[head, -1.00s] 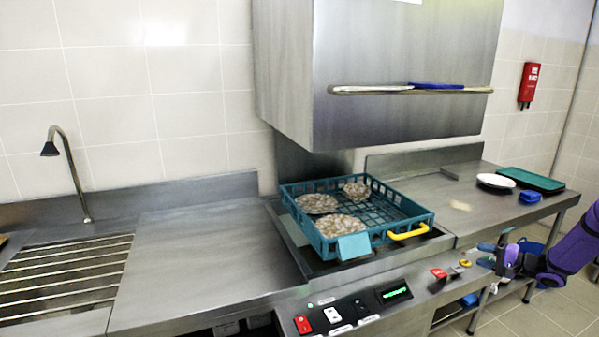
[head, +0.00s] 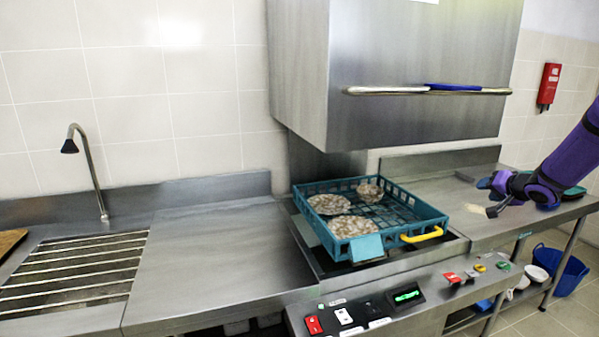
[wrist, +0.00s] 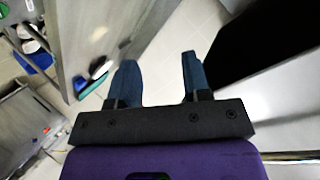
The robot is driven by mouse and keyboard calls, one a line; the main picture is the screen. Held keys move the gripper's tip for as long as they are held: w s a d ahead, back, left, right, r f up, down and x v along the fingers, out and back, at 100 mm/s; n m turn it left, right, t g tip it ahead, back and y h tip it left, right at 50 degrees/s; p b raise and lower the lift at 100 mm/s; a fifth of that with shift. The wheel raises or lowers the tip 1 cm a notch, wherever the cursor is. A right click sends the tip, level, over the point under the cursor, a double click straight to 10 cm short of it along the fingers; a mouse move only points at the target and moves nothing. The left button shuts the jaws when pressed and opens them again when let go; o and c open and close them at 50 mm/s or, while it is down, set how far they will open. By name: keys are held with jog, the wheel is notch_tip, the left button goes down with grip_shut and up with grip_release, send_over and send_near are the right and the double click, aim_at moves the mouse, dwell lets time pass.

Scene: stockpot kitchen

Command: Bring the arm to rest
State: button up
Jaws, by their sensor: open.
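My gripper (head: 489,197) is at the right in the head view, above the front of the right counter, on my purple arm that reaches in from the right edge. It is empty and apart from the basket. In the wrist view my gripper (wrist: 156,78) shows two blue fingers spread apart with nothing between them.
A teal basket (head: 428,222) with several patterned dishes sits under the raised steel hood (head: 420,75). A control panel (head: 375,308) is in front. A sink with a rack (head: 75,270) is at left. A blue bucket (head: 560,270) stands on the floor at right.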

jog(key=s+a+r+n+g+h, duration=0.1)
jog(key=s+a+r+h, duration=0.2)
jog(key=s+a+r, duration=0.4)
jog(key=s+a+r+n+g+h, duration=0.1)
jog(key=s+a+r+h, duration=0.1)
jog(key=s+a+r, duration=0.5)
jog(key=s+a+n+g+y, duration=0.1)
jog(key=s+a, duration=0.3)
jog(key=s, duration=0.6)
jog(key=s+a+n+g+y, duration=0.1)
jog(key=s+a, duration=0.3)
jog(key=s, duration=0.7)
jog(key=s+a+n+g+y, duration=0.1)
jog(key=s+a+n+g, duration=0.2)
jog(key=s, duration=0.8)
jog(key=shift+a+r, duration=0.25)
jog(key=shift+a, duration=0.35)
